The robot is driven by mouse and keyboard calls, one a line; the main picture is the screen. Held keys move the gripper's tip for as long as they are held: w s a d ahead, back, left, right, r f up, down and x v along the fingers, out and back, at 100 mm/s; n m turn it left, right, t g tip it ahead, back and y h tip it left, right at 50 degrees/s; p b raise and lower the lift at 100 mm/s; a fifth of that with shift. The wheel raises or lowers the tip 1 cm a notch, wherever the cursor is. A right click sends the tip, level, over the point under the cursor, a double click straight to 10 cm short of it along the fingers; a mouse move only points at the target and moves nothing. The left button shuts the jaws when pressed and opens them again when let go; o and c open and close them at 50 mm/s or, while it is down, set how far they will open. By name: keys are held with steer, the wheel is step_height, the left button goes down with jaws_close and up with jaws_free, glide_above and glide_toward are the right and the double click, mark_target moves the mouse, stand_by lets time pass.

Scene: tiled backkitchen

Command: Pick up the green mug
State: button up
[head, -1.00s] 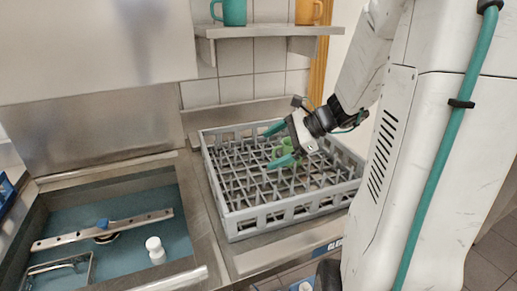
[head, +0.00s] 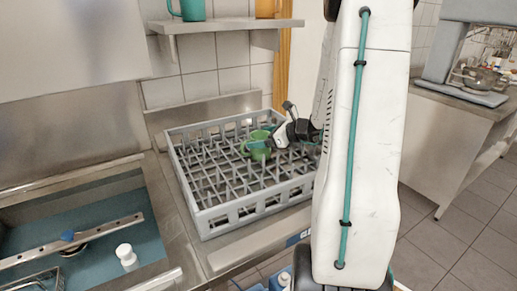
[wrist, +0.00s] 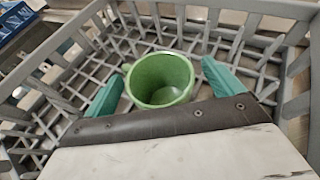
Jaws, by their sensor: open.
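The green mug (head: 257,150) stands in the grey dish rack (head: 214,222), just left of my gripper in the head view. In the wrist view the green mug (wrist: 161,82) sits between the two teal fingers, its open rim facing the camera and its handle to the left. My gripper (wrist: 162,76) is open, with one finger on each side of the mug and a visible gap at both. In the head view the fingers are mostly hidden, and my arm covers the rack's right side.
A wall shelf (head: 225,25) above the rack holds a teal mug (head: 188,9) and an orange mug (head: 265,8). A sink (head: 100,235) with a white bottle (head: 126,257) lies left. The rack's walls and prongs surround the mug.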

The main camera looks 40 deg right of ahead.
steer(key=shift+w+f, duration=0.1)
steer(key=c, duration=1.2)
steer(key=shift+c, duration=0.5)
